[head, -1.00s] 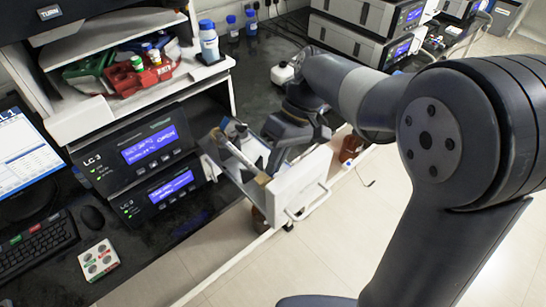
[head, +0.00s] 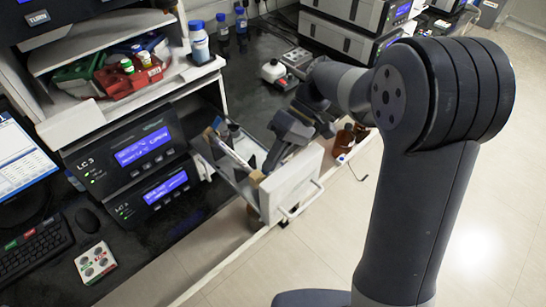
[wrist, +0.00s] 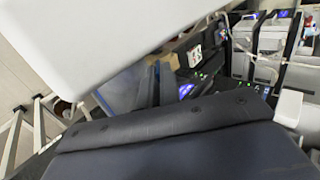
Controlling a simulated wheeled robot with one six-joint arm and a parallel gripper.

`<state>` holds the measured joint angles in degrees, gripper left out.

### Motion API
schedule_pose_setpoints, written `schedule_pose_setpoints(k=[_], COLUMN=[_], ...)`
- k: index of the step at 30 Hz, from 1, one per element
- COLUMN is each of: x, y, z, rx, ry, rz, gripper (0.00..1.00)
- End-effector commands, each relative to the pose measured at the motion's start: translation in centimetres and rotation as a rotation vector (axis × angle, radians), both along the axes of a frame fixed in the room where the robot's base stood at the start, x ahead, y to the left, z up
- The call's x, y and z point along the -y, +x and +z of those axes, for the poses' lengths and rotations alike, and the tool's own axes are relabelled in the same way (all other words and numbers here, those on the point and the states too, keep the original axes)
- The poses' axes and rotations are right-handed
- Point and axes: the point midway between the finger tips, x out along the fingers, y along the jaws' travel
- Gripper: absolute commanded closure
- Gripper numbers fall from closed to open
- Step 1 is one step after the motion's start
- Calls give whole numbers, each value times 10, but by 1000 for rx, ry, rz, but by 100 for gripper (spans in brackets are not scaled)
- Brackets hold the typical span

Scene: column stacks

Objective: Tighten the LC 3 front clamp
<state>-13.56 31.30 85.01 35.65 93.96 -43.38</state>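The lower-left instrument stack is labelled LC 3 (head: 118,150), with two lit blue displays. A drawer with a white front panel (head: 291,185) is pulled out to the right of it. Inside the drawer lies a pale column (head: 232,152) with a tan end piece near the front panel. My gripper (head: 278,158) is over the drawer's right side, close behind the front panel. The front clamp itself is too small to make out.
Bottles (head: 199,42) and a red tray (head: 128,76) stand on the shelf above LC 3. Brown bottles (head: 344,140) stand right of the drawer. Floor is clear at the lower right.

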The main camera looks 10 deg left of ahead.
Motion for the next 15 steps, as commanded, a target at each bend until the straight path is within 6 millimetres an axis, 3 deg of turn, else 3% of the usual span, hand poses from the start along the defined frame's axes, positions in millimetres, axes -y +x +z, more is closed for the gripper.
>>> schedule_pose_setpoints(k=[2, 3, 10, 15], x=[0, 0, 0, 0], y=[0, 0, 0, 0], z=[0, 0, 0, 0], rx=[-1, -1, -1, -1], ry=[-1, -1, -1, -1], rz=[0, 0, 0, 0], gripper=[100, 93, 74, 74])
